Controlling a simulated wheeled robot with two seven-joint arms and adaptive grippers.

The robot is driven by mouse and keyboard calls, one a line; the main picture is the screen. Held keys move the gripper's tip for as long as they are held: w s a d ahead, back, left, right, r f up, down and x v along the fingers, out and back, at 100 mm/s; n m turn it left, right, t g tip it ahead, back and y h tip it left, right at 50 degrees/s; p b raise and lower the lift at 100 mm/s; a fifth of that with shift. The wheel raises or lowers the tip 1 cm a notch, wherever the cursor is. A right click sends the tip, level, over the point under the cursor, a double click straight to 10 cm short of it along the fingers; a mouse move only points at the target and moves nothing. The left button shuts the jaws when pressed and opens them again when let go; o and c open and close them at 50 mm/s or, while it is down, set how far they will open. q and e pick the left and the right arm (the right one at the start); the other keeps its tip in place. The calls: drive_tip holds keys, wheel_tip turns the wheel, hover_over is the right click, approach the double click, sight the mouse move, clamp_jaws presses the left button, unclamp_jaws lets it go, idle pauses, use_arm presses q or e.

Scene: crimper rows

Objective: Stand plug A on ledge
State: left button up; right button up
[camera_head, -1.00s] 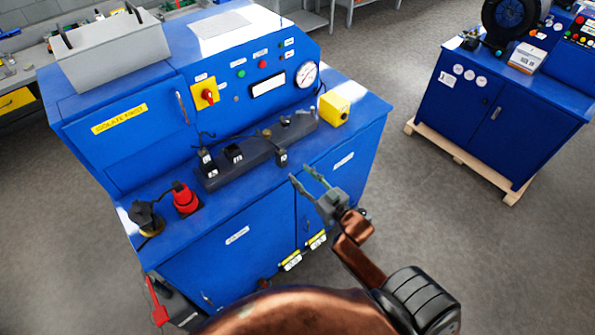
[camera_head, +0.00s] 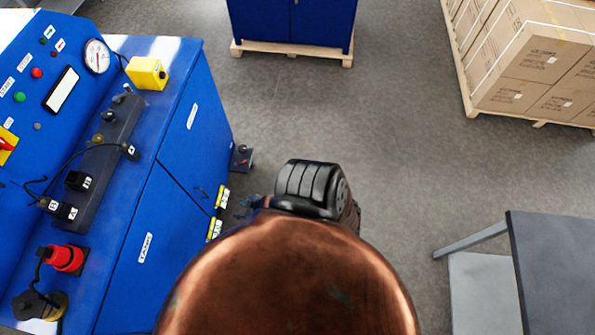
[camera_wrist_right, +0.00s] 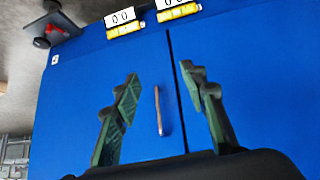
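A long dark grey ledge (camera_head: 98,165) runs along the top of the blue machine at the left of the head view. A small black plug (camera_head: 130,152) with a white label, which seems to read A, sits at its front edge. A black block (camera_head: 79,181) with a label like B sits on the ledge, and more black labelled pieces (camera_head: 60,208) are at its near end. My right gripper (camera_wrist_right: 160,77) is open and empty in the wrist view, facing a blue cabinet door. In the head view my copper arm mostly hides it. My left gripper is not in view.
A red connector (camera_head: 65,258) and a black round connector (camera_head: 40,303) stand on the machine's near end. A yellow box (camera_head: 147,73) is at its far end. A grey table (camera_head: 555,270) stands at right, and boxes (camera_head: 535,60) on a pallet behind. The floor between is clear.

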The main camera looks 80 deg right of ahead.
drive_tip(key=s+a+f+g, duration=0.2)
drive_tip(key=s+f, duration=0.4)
drive_tip(key=s, duration=0.4)
drive_tip(key=s+a+f+g, duration=0.2)
drive_tip(key=s+f, duration=0.4)
drive_tip(key=s, duration=0.4)
drive_tip(key=s+a+f+n+g, duration=0.1)
drive_tip(key=s+a+f+g, duration=0.2)
drive_tip(key=s+f, duration=0.3)
drive_tip(key=s, duration=0.4)
drive_tip(key=shift+y, duration=0.3)
drive_tip(key=shift+a+f, duration=0.1)
drive_tip(key=shift+f, duration=0.05)
